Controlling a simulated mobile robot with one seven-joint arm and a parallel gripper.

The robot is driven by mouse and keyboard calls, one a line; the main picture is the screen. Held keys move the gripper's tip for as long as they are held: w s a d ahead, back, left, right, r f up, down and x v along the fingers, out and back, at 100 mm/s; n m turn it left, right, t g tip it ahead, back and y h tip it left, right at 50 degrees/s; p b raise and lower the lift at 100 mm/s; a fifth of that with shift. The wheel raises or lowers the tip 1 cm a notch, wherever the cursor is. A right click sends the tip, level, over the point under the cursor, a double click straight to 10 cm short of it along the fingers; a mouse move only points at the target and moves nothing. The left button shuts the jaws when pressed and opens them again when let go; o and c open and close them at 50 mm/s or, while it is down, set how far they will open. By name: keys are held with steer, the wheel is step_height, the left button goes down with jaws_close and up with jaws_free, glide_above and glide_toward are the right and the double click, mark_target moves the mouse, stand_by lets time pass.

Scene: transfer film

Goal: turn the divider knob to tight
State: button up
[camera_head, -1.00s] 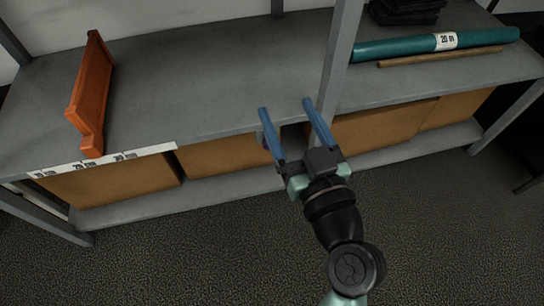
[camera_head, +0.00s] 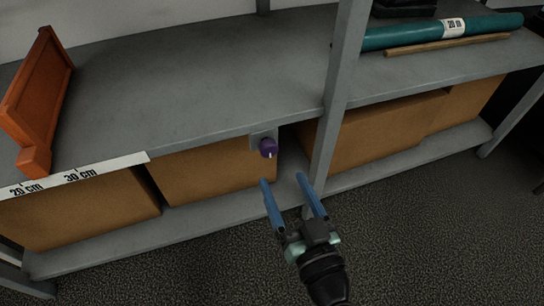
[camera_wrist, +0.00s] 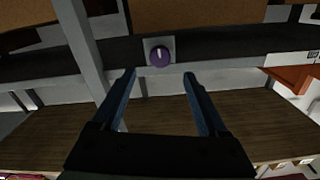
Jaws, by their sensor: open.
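The divider knob (camera_head: 268,148) is small, round and purple, with a white pointer mark, on a grey plate (camera_head: 257,140) at the shelf's front edge. No word for tight is readable near it. In the wrist view the knob (camera_wrist: 160,56) is beyond the fingertips, between their lines, with its white mark near the top. My gripper (camera_head: 282,180) has two blue fingers, open and empty. In the head view it is below the knob and apart from it. In the wrist view the gripper (camera_wrist: 158,72) shows both fingers spread.
An orange divider (camera_head: 38,95) stands on the grey shelf (camera_head: 190,80) at left, above a centimetre scale strip (camera_head: 110,168). A grey post (camera_head: 338,100) rises right of the knob. Brown boxes (camera_head: 215,170) fill the lower shelf. A teal roll (camera_head: 410,36) lies at upper right.

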mark_target(270, 152)
steer(key=b+x, duration=0.1)
steer(key=x, duration=0.7)
jaws_close()
